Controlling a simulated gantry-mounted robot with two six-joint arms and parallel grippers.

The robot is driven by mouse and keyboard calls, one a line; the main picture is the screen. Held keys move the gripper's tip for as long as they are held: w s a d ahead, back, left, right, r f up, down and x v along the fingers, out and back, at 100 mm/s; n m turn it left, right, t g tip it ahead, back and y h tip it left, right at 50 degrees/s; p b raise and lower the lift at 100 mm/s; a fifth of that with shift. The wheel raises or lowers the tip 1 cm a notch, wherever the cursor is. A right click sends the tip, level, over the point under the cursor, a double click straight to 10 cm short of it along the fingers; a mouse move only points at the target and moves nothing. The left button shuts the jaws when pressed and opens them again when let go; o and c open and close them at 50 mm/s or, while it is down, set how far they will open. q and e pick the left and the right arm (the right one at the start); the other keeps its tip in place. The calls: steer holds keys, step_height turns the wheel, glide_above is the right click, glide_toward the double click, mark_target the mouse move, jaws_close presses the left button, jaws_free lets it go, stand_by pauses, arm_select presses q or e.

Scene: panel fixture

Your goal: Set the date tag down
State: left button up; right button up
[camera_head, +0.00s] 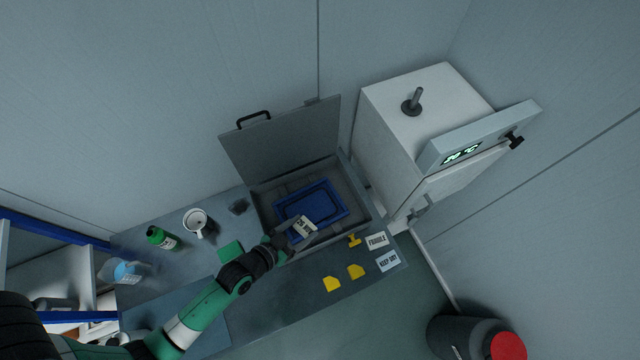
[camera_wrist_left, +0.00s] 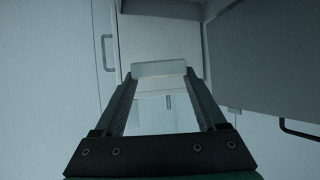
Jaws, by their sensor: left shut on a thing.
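The date tag (camera_head: 305,226) is a small pale card with dark printing. My left gripper (camera_head: 292,235) is shut on it and holds it by its edge over the near left side of a blue tray (camera_head: 338,204). The tray sits inside an open grey case (camera_head: 265,205) on the bench. In the left wrist view the tag (camera_wrist_left: 159,69) shows as a pale plate between the fingertips. I cannot tell the gap between tag and tray. My right gripper is not in view.
The case's lid (camera_head: 280,140) stands open behind. Right of my arm lie yellow pieces (camera_head: 332,284), a FRAGILE card (camera_head: 376,241) and a KEEP DRY card (camera_head: 388,261). A mug (camera_head: 196,226), green bottle (camera_head: 160,238) and green block (camera_head: 230,250) stand left. A white cabinet (camera_head: 395,130) stands right.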

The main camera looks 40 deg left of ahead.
arm_select(q)
steer(key=w+a+f+m+h+b, duration=0.1)
steer(key=w+a+f+b, duration=0.1)
steer(key=a+f+b, duration=0.3)
steer(key=w+a+f+b, duration=0.1)
steer(key=f+b, duration=0.2)
steer(key=f, duration=0.4)
steer(key=m+h+b, duration=0.2)
steer(key=h+b, duration=0.1)
steer(key=b, duration=2)
glide_above(322, 196)
steer(key=f, duration=0.9)
steer(key=shift+s+f, duration=0.2)
steer(key=shift+s, duration=0.1)
steer(key=shift+w+b, duration=0.25)
steer(key=shift+b, duration=0.2)
steer(key=shift+w, duration=0.1)
